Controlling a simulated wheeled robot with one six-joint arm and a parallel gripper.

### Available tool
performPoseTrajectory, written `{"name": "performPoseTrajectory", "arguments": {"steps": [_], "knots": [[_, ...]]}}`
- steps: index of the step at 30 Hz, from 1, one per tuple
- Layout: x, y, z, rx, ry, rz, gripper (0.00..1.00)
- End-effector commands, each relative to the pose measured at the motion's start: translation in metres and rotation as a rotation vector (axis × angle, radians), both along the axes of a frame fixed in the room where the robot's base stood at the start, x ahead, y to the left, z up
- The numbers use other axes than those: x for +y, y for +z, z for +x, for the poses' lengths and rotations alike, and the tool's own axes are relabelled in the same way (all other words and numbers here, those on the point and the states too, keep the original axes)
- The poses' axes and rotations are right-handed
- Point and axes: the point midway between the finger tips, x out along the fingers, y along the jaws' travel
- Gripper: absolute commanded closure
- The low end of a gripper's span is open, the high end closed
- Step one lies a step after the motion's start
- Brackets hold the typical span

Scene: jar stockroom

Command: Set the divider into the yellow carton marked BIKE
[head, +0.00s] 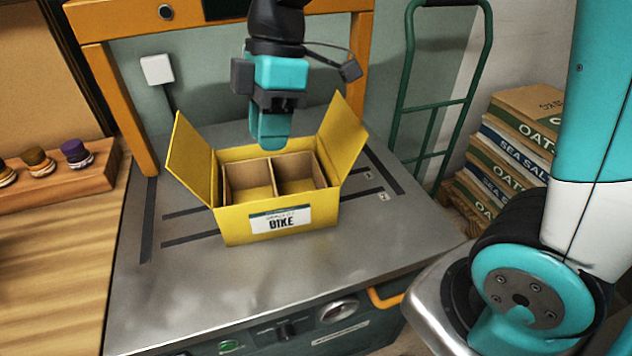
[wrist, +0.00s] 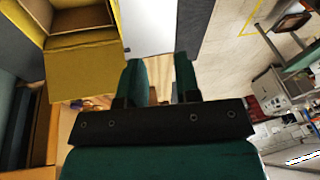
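The yellow carton (head: 235,226) marked BIKE stands upright on the metal bench top, its side flaps spread open. A brown cardboard divider (head: 273,179) stands inside, with a wall running front to back that splits the carton into a left and a right compartment. Its top is about level with the rim. My gripper (head: 269,140) hangs above the carton's back edge, apart from the divider. In the wrist view its two fingers (wrist: 159,80) are apart with nothing between them. Part of the carton (wrist: 85,65) shows there at upper left.
The metal bench top (head: 190,290) is clear around the carton. An orange frame (head: 125,115) rises behind it. A wooden rack (head: 60,185) with small jars is at left.

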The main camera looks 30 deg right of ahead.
Motion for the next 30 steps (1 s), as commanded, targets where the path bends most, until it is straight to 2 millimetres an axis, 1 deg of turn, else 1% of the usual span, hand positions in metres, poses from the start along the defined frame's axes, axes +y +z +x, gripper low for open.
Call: {"name": "performPoseTrajectory", "arguments": {"steps": [1,3,4,6,9,10,12,15,30], "knots": [[0.002,0.005,-0.027,0.01,-0.134,0.001,0.7],[0.004,0.007,-0.057,0.035,-0.337,0.007,0.7],[0.004,0.007,-0.069,0.048,-0.416,0.011,0.7],[0.005,0.005,-0.093,0.076,-0.573,0.022,0.7],[0.004,0.001,-0.116,0.111,-0.733,0.035,0.7],[0.004,0.0,-0.121,0.118,-0.766,0.038,0.7],[0.003,-0.002,-0.128,0.133,-0.819,0.042,0.7],[0.002,-0.003,-0.132,0.141,-0.848,0.043,0.7],[0.002,-0.003,-0.131,0.142,-0.846,0.043,0.7]]}}
